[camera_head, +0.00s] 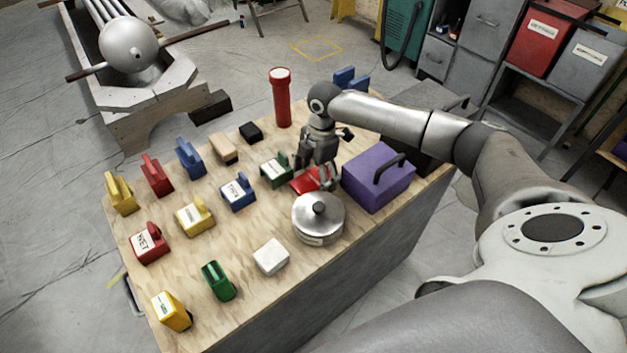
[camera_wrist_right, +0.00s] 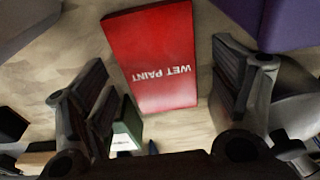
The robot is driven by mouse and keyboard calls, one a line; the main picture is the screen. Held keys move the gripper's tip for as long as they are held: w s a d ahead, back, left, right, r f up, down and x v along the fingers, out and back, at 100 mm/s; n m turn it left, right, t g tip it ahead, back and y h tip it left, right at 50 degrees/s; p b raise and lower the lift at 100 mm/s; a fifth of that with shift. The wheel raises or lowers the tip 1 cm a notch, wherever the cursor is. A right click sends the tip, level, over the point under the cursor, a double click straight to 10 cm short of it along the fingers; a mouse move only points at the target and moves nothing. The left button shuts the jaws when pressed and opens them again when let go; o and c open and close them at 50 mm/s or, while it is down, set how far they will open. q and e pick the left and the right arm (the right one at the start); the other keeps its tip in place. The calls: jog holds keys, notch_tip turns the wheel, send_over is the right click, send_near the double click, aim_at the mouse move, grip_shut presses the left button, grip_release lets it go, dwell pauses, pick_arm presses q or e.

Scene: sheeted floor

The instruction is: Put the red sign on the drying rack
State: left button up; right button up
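A flat red sign (camera_head: 306,181) lies on the wooden tabletop under my right gripper (camera_head: 318,180). The right wrist view shows the sign (camera_wrist_right: 152,60) with white "WET PAINT" lettering, upside down in the picture. In that view the fingers of my right gripper (camera_wrist_right: 165,98) are spread wide, one on each side of the sign, with nothing held between them. In the head view the gripper hides part of the sign. My left gripper is not in view. I cannot make out for certain which thing is the drying rack.
A purple box (camera_head: 378,179) with a black handle stands close right of the gripper, and a silver lidded pot (camera_head: 318,219) stands in front. A green block (camera_head: 276,171) is close on the left. A red cylinder (camera_head: 281,98) stands behind. Several coloured blocks fill the table's left part.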

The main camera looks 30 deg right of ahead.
aim_at(314, 179)
jog(key=c, duration=1.1)
notch_tip(314, 179, up, 10)
jog(key=shift+r, duration=0.1)
